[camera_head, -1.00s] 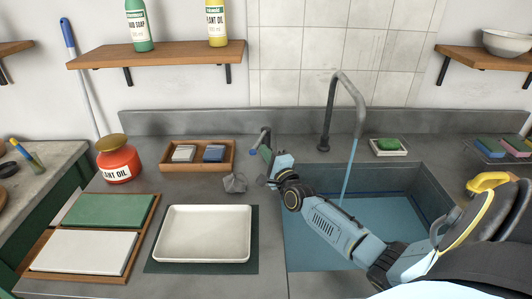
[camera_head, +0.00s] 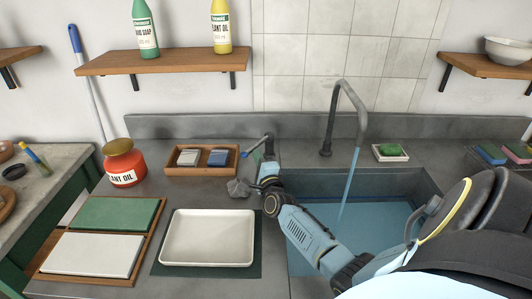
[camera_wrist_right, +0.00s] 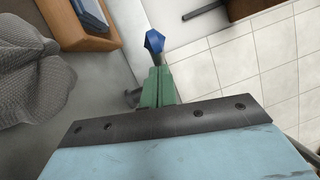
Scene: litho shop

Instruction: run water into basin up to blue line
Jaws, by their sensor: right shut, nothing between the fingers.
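The basin (camera_head: 420,182) is a grey sink holding blue water (camera_head: 318,216). A grey gooseneck tap (camera_head: 350,88) stands behind it, and a blue stream (camera_head: 348,185) runs from its spout into the water. A tap lever with a blue tip (camera_head: 243,154) sits left of the basin; the tip also shows in the right wrist view (camera_wrist_right: 154,41). My right gripper (camera_head: 261,160) is at the lever, its green fingers (camera_wrist_right: 158,78) shut and empty, close to the blue tip. I cannot tell whether they touch. My left gripper is out of view.
A grey crumpled cloth (camera_head: 238,188) lies beside my right gripper. A white tray (camera_head: 207,252) and a red oil jar (camera_head: 122,168) are left. A soap dish (camera_head: 390,157) sits behind the basin.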

